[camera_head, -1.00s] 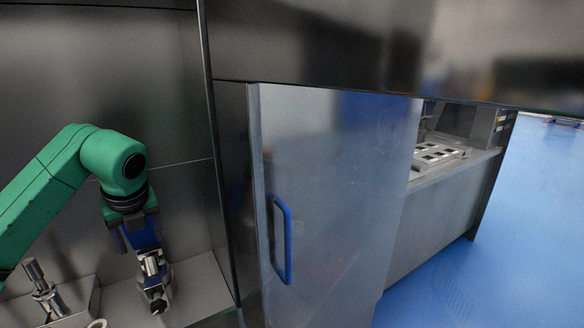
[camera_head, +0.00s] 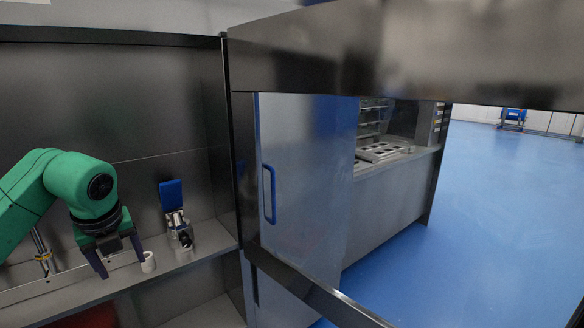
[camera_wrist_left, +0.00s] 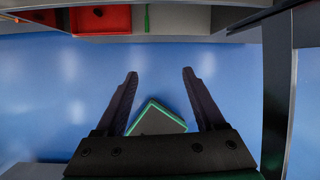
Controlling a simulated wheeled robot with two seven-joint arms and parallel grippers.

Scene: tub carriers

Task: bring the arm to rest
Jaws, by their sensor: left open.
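My left arm comes in from the left in the head view, green with a dark wrist. My left gripper (camera_head: 120,262) points down in front of the steel shelf, open, with nothing between its fingers. It also shows in the left wrist view (camera_wrist_left: 159,73), with both dark fingers spread over blue floor. A blue-topped silver device (camera_head: 177,218) stands on the shelf to the right of the gripper, apart from it. My right gripper is in neither view.
A small white cup (camera_head: 148,262) is close beside the gripper's right finger in the picture. A metal fitting (camera_head: 41,248) stands left. A steel door (camera_head: 305,190) with a blue handle (camera_head: 269,194) is right. A red bin (camera_wrist_left: 100,19) shows in the wrist view. Blue floor lies open right.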

